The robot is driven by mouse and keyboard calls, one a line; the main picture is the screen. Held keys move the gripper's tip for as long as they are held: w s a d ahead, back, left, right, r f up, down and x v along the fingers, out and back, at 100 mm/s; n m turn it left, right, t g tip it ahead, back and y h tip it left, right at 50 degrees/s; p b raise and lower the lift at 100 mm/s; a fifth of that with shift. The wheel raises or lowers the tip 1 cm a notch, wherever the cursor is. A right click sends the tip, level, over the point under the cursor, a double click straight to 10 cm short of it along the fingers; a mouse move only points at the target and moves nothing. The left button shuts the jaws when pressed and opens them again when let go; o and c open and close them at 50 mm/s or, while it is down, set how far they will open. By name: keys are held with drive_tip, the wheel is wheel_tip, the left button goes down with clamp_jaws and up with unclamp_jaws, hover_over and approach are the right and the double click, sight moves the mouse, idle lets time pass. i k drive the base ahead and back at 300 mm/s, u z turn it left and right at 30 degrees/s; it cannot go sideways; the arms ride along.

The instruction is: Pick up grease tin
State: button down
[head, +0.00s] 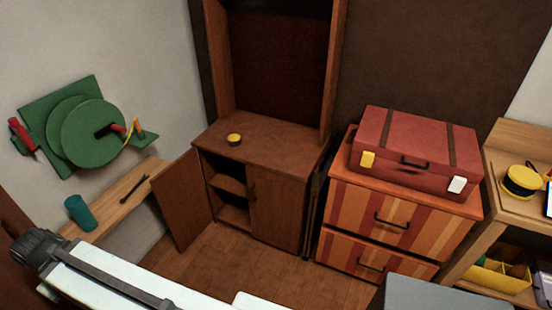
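A small round tin with a yellow top and dark side (234,139) stands upright on top of the brown wooden cabinet (280,150), near its left front. It looks like the grease tin, but no label is readable. Nothing touches it. My white arm with a dark joint crosses the lower left of the head view, well apart from the tin. The fingers of my gripper do not show, so I cannot see whether they are open or shut.
The cabinet's left door (181,200) hangs open. A red suitcase (415,150) lies on a striped drawer unit (375,215). A wooden shelf at left holds a teal cup (79,212). A yellow-and-black round item (521,181) sits at right. The cabinet top around the tin is clear.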

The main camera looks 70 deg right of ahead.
sight(233, 140)
drive_tip(key=z, duration=3.25)
drive_tip(key=i, duration=0.5)
drive_tip(key=u, duration=3)
